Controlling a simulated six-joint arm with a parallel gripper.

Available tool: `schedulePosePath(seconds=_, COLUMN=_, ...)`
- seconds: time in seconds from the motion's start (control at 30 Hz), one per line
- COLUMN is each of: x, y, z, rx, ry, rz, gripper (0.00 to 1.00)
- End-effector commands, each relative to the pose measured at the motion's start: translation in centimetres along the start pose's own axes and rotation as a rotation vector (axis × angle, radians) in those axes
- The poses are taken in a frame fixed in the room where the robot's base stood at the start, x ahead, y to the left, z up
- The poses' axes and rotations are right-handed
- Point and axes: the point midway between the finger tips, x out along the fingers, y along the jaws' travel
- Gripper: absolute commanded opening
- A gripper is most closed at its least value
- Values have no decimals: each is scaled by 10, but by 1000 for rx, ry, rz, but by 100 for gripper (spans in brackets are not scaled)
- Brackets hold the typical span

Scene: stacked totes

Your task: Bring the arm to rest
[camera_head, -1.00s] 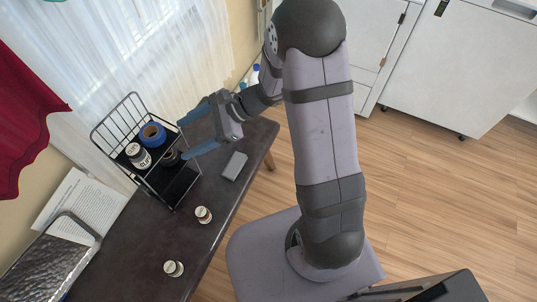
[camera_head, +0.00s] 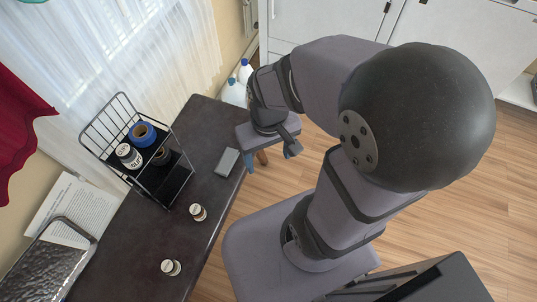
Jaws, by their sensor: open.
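My gripper (camera_head: 270,158) is at the middle of the view, just right of the dark table's edge. Its blue-tipped fingers point down and are apart, with nothing between them. My arm is folded, with its large dark elbow close to the camera at the right. The gripper is clear of the wire rack (camera_head: 113,112) and of everything on the table.
The dark table (camera_head: 140,240) holds the two-level rack with a blue tape roll (camera_head: 142,132) and a labelled jar (camera_head: 128,155). A grey block (camera_head: 227,162) and two small jars, one nearer (camera_head: 171,267) and one farther (camera_head: 198,212), lie on the table. White bottles (camera_head: 235,92) stand beyond it.

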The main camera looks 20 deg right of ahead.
Motion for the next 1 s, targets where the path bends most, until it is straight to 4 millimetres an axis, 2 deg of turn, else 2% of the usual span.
schedulePosePath(seconds=0.2, x=0, y=0, z=0, rx=2, ry=-1, rz=-1, gripper=68)
schedulePosePath(seconds=0.33, x=-8, y=0, z=0, rx=3, ry=-2, rz=-2, gripper=68)
schedulePosePath(seconds=0.47, x=-26, y=0, z=0, rx=4, ry=-2, rz=-2, gripper=68)
schedulePosePath(seconds=0.7, x=-75, y=0, z=0, rx=4, ry=-2, rz=-2, gripper=68)
schedulePosePath(seconds=0.8, x=-89, y=0, z=0, rx=4, ry=-2, rz=-2, gripper=68)
schedulePosePath(seconds=1.0, x=-94, y=0, z=0, rx=4, ry=-2, rz=-2, gripper=68)
